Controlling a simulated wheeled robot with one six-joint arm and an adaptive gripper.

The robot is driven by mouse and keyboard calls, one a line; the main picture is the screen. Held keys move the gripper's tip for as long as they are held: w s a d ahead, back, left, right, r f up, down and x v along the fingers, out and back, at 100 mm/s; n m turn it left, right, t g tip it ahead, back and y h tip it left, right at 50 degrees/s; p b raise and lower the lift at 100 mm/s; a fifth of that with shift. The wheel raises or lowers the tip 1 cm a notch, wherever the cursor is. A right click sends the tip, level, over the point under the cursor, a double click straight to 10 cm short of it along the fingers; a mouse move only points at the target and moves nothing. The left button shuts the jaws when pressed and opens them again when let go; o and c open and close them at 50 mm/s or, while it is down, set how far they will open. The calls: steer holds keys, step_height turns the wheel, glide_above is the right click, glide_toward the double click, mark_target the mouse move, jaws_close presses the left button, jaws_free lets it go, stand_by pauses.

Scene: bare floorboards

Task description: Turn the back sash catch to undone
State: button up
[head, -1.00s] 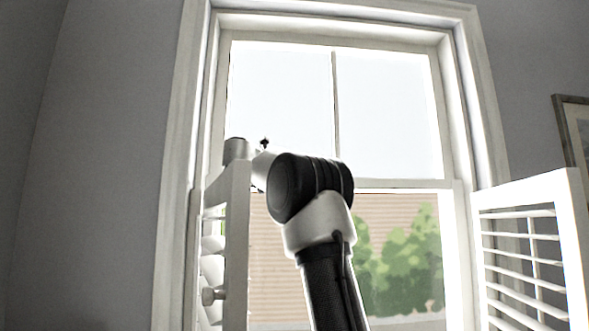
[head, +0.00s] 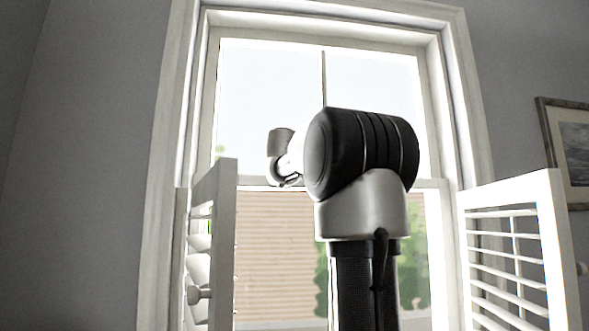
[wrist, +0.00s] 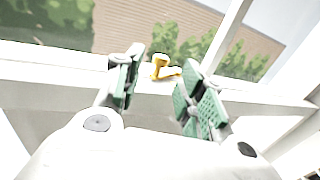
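A brass-yellow sash catch (wrist: 161,67) sits on the white meeting rail (wrist: 75,62) of the window in the wrist view. Its short lever points to the right. My gripper (wrist: 163,84) is open, its two green-padded fingers apart. The catch shows in the gap between the fingertips and looks a little beyond them; I see no contact. In the head view, my arm hides the gripper's fingers and the catch. Only one catch shows, so I cannot compare it with another.
In the head view, louvred shutters stand open at the left (head: 222,245) and right (head: 552,250) of the window. The left one stands close to my arm. A framed picture (head: 550,150) hangs on the right wall.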

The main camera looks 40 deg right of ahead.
steer(key=x, duration=0.4)
steer(key=shift+d, duration=0.1)
jaws_close()
steer(key=shift+w+m+g+h, duration=1)
steer(key=shift+m+g, duration=0.1)
steer(key=shift+g, duration=0.3)
steer(key=m+g+h, duration=0.1)
steer(key=w+m+g+h, duration=0.1)
steer(key=g, duration=0.1)
steer(key=shift+m+g, duration=0.3)
